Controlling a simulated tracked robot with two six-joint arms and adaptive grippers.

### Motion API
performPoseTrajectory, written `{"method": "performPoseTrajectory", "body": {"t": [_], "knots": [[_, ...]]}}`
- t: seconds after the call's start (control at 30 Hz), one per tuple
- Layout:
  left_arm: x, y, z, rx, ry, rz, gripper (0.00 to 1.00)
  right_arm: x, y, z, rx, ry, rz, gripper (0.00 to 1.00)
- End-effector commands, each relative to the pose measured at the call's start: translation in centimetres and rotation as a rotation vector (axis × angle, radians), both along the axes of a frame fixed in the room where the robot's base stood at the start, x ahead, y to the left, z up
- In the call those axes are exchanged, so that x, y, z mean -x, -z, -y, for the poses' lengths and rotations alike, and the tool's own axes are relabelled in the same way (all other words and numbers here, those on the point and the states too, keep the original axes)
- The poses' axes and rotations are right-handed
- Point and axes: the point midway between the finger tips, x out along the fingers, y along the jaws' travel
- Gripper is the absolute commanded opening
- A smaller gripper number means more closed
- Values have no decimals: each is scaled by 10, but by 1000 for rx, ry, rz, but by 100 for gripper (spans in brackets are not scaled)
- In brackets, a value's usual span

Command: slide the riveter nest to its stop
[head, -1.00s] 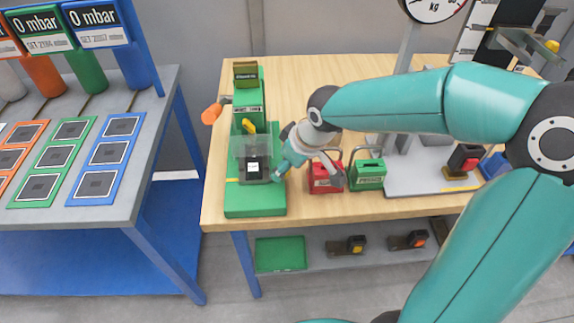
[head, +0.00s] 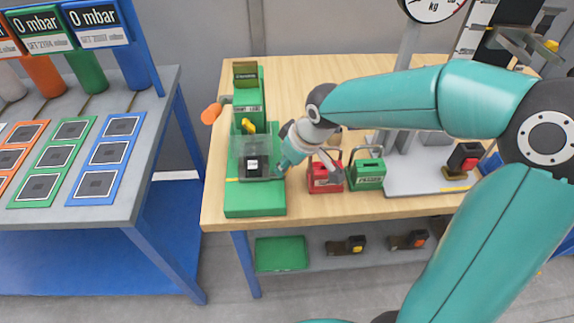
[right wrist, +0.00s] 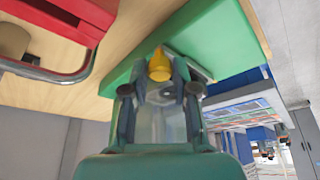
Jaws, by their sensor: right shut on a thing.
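The green riveter (head: 248,100) stands at the left end of the wooden table, on a long green base (head: 255,200). Its nest (head: 262,172) is a dark grey block with a small white-labelled piece on it, under a clear guard. My right gripper (head: 284,166) is at the nest's right side. In the right wrist view my right gripper (right wrist: 160,82) is shut on a yellow knob (right wrist: 160,62) at the nest's side. The fingers hide part of the nest there. My left gripper is not in view.
A red box (head: 320,178) and a green box (head: 367,174) with handles stand just right of my right gripper. A grey plate with a stand (head: 425,182) lies further right. An orange-ended lever (head: 211,113) sticks out left of the riveter.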

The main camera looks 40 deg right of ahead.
Motion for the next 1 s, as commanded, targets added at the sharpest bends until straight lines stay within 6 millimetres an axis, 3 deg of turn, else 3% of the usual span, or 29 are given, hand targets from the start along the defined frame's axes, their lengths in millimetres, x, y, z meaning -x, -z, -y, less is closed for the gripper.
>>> {"method": "performPoseTrajectory", "body": {"t": [0.1, 0.37, 0.4, 0.53, 0.87, 1.0], "knots": [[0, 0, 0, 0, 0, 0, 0, -13, -1, 9, 1, 4, 2, 0], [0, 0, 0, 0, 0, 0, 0, -15, -2, 10, 3, 3, 9, 0], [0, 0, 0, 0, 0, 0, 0, -16, -2, 10, 3, 3, 10, 32], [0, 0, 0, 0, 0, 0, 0, -15, -2, 10, 2, 3, 9, 53], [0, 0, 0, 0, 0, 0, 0, -13, -2, 9, 1, 2, 4, 53], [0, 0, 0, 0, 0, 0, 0, -10, -12, 11, 2, 3, 8, 53]]}}
